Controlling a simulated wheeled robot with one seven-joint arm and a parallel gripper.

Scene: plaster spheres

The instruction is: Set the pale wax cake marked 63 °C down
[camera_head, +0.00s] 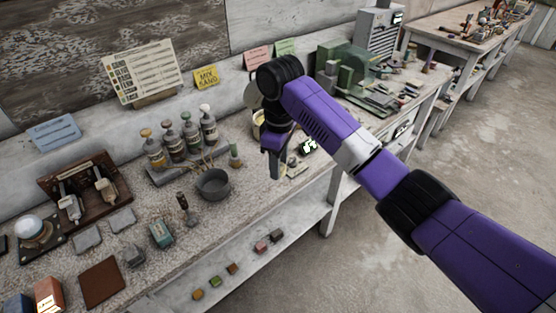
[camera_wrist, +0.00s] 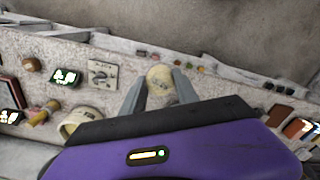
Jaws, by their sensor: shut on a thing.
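A pale, round wax cake (camera_wrist: 160,76) with faint marks on its face sits between my two fingertips in the wrist view. The marks are too small to read. My gripper (camera_wrist: 159,84) is shut on it, one finger on each side. In the head view my gripper (camera_head: 276,170) points down over the bench (camera_head: 262,190), near its front edge and right of a dark grey bowl (camera_head: 213,184). The cake cannot be made out in that view. I cannot tell whether it touches the bench top.
Several stoppered bottles (camera_head: 208,125) stand left of my gripper behind the bowl. A green machine (camera_head: 345,68) and a grey drawer cabinet (camera_head: 379,35) stand at the back right. A cream cup (camera_wrist: 79,122) shows in the wrist view.

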